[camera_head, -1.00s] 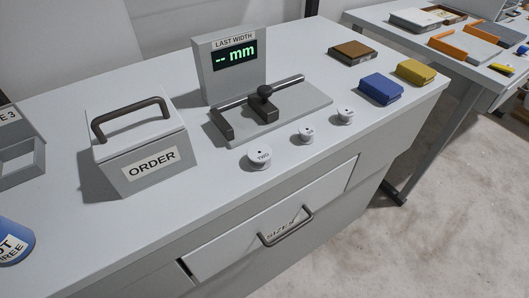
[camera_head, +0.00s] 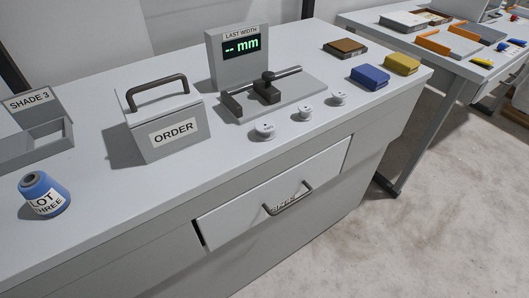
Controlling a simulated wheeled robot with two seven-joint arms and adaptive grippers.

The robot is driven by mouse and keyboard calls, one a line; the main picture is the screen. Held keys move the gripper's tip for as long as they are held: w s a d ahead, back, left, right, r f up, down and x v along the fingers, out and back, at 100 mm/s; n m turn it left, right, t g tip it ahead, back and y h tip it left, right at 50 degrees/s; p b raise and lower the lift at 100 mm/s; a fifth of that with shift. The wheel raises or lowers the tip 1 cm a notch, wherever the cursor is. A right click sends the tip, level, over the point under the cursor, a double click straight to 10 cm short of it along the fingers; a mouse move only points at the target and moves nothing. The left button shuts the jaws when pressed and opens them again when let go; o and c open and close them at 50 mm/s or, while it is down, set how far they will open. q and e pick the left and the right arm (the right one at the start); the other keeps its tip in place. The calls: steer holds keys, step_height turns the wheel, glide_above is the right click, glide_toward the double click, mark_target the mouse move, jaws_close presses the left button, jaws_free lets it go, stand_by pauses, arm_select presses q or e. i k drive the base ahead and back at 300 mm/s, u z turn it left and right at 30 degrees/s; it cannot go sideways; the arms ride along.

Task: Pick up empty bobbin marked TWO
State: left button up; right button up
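Three small white bobbins stand on the grey counter (camera_head: 110,215) in front of the width gauge (camera_head: 262,95). The nearest, leftmost bobbin (camera_head: 264,131) has dark lettering on top that looks like TWO, though it is small. The middle bobbin (camera_head: 305,113) and the farthest, rightmost bobbin (camera_head: 338,98) have marks too small to read. All three look upright and apart from each other, with no thread seen on them. Neither of my grippers is in view.
A lidded ORDER box (camera_head: 165,120) stands left of the gauge. A blue LOT THREE cone (camera_head: 45,195) and SHADE 3 holder (camera_head: 35,120) are farther left. Blue (camera_head: 370,77), yellow (camera_head: 402,64) and brown (camera_head: 345,48) blocks lie right. The SIZES drawer (camera_head: 240,205) is slightly open below.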

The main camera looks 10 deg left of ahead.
mark_target(266, 127)
steer(key=z, duration=0.8)
steer(key=i, duration=0.75)
steer(key=u, duration=2.15)
